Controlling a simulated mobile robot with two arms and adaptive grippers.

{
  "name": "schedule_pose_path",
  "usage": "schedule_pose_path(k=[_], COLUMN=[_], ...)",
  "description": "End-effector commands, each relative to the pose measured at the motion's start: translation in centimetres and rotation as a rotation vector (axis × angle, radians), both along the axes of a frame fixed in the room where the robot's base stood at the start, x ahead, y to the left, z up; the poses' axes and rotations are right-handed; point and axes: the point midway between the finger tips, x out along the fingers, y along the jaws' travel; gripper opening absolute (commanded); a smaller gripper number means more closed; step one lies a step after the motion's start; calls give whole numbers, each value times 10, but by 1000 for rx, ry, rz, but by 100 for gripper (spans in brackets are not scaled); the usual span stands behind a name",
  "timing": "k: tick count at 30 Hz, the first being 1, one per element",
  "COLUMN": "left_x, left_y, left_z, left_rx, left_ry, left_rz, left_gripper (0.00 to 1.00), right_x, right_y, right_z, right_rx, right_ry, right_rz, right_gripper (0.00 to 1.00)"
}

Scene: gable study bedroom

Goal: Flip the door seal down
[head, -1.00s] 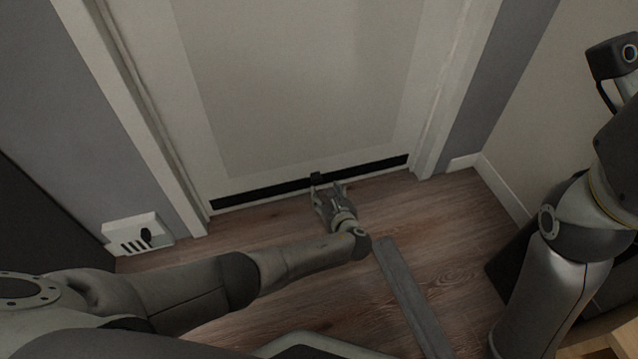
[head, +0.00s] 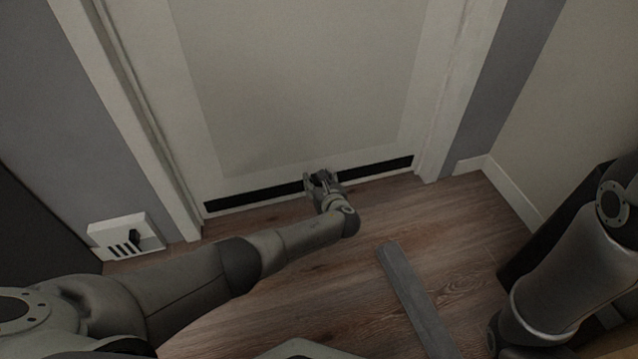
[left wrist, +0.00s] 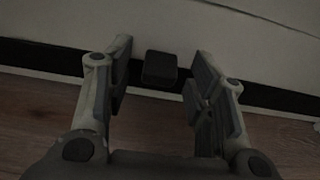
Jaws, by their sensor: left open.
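The door seal (head: 256,195) is a long black strip across the bottom of the pale door, just above the floor. In the left wrist view the strip (left wrist: 50,56) runs behind my fingers, and a small dark block-like tab (left wrist: 159,68) sticks out from it. My left gripper (head: 321,178) is at the middle of the strip; in the left wrist view its fingers (left wrist: 158,85) are open, one on each side of the tab, with gaps between. In the head view the gripper hides the tab. My right gripper is out of view; only part of that arm shows at the right.
The pale door (head: 300,80) is closed in its white frame. A white wall unit with dark slots (head: 122,236) is low at the left. A grey bar (head: 412,300) lies on the wooden floor, right of my left arm. Clear floor (head: 450,220) lies before the door's right side.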

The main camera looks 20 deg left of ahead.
Motion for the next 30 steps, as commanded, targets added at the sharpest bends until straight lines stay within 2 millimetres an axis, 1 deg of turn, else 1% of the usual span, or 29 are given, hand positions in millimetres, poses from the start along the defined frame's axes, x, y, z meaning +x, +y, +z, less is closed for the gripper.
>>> schedule_pose_path(k=[5, 6, 17, 24, 26, 30], left_x=[0, 0, 0, 0, 0, 0], left_y=[0, 0, 0, 0, 0, 0], left_z=[0, 0, 0, -2, -6, -20], left_rx=[0, 0, 0, 0, 0, 0], left_ry=[0, 0, 0, 0, 0, 0], left_rz=[0, 0, 0, 1, 1, 1], left_gripper=[50, 47, 1, 0, 0, 0], right_x=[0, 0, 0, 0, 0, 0], right_y=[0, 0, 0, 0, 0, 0], right_z=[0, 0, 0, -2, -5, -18], right_rx=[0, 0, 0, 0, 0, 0], right_ry=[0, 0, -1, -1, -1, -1], right_rz=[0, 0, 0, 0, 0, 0], right_gripper=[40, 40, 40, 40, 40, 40])
